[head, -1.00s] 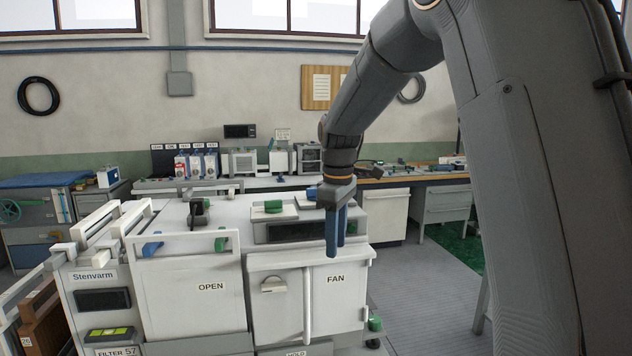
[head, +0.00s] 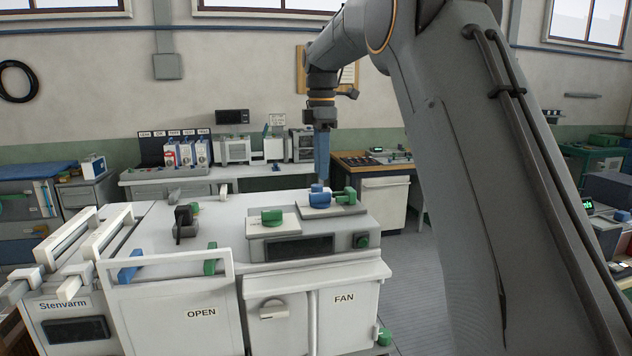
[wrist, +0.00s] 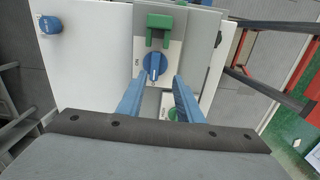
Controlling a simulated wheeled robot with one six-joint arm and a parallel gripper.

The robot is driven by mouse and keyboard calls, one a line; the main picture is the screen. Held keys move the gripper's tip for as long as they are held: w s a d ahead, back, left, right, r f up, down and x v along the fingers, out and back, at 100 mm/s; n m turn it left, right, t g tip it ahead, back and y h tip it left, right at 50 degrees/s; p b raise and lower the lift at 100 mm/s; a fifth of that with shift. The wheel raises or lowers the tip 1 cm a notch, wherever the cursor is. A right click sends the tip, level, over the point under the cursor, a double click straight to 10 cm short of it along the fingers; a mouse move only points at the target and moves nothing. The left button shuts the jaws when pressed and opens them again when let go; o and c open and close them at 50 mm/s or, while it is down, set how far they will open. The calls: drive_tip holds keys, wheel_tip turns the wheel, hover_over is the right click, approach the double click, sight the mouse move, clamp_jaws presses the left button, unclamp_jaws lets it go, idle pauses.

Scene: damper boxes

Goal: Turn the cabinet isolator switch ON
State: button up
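A blue round knob (head: 318,196) with a raised grip sits on a light plate on top of the white cabinet (head: 342,272). My gripper (head: 321,182) points down above and close to this knob in the head view. In the wrist view its two blue fingers (wrist: 157,84) are apart with nothing between them, and the knob shows just beyond their tips. I cannot tell whether they touch it.
A green bracket-like handle (wrist: 153,30) is beside the blue knob. A green knob (head: 272,217) sits on the neighbouring plate. A black handle (head: 184,221) stands farther left. A grey knob (head: 273,309) is on the cabinet front. Another blue knob (wrist: 49,25) shows at upper left.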

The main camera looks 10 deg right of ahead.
sight(320, 193)
drive_tip(key=shift+w+d+r, duration=0.1)
drive_tip(key=shift+w+r, duration=0.1)
drive_tip(key=shift+w, duration=0.35)
drive_tip(key=shift+f+p, duration=1.65)
drive_tip(key=shift+f, duration=2.1)
clamp_jaws()
